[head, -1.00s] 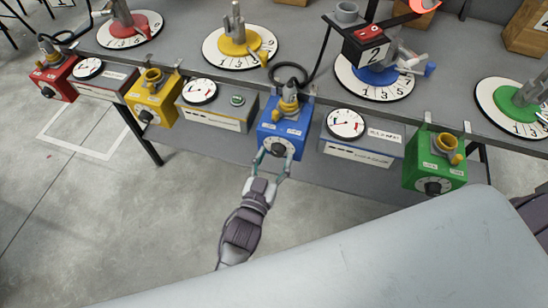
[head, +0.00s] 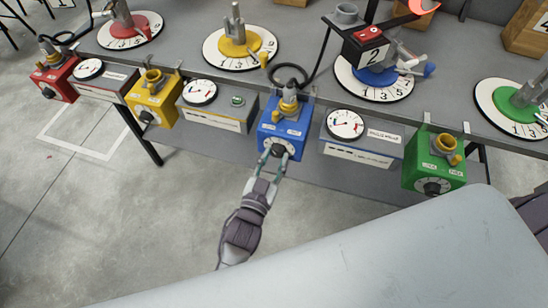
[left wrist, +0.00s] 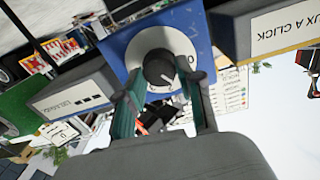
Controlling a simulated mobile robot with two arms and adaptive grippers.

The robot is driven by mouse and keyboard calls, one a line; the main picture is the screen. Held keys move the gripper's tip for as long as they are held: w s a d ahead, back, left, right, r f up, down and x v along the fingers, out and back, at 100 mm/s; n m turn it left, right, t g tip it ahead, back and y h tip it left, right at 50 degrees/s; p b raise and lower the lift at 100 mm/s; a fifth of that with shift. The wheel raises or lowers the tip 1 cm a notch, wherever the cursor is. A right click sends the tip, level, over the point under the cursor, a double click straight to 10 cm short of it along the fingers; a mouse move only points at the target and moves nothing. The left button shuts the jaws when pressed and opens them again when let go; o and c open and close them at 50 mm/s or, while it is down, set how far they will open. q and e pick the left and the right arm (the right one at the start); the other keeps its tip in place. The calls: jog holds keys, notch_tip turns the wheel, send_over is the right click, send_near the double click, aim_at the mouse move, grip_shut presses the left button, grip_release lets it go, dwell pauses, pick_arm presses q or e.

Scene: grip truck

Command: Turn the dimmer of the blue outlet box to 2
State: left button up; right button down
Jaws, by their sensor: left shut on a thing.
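The blue outlet box (head: 284,128) hangs at the front edge of the workbench, with a grey and yellow plug on its top. Its front carries a round white dial with a black dimmer knob (left wrist: 159,68). My left gripper (head: 273,153) reaches up from below and is shut on the dimmer knob, one finger on each side. In the left wrist view the knob has a white pointer line, which slants toward the lower right there. The dial numbers are too small or hidden to read the setting. My right gripper is not in view.
Grey gauge boxes (head: 358,140) flank the blue box closely. Yellow (head: 153,98), red (head: 55,76) and green (head: 433,168) outlet boxes hang along the same edge. Open floor lies below.

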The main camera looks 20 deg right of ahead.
pick_arm(q)
jog(key=m, duration=0.6)
jog(key=shift+p, duration=0.35)
jog(key=shift+m, duration=0.3)
jog(key=o, duration=1.2)
jog(key=shift+c, duration=0.2)
jog(key=shift+s, duration=0.1)
jog(key=v, duration=1.2)
jog(key=shift+r, duration=0.2)
jog(key=shift+d, duration=0.1)
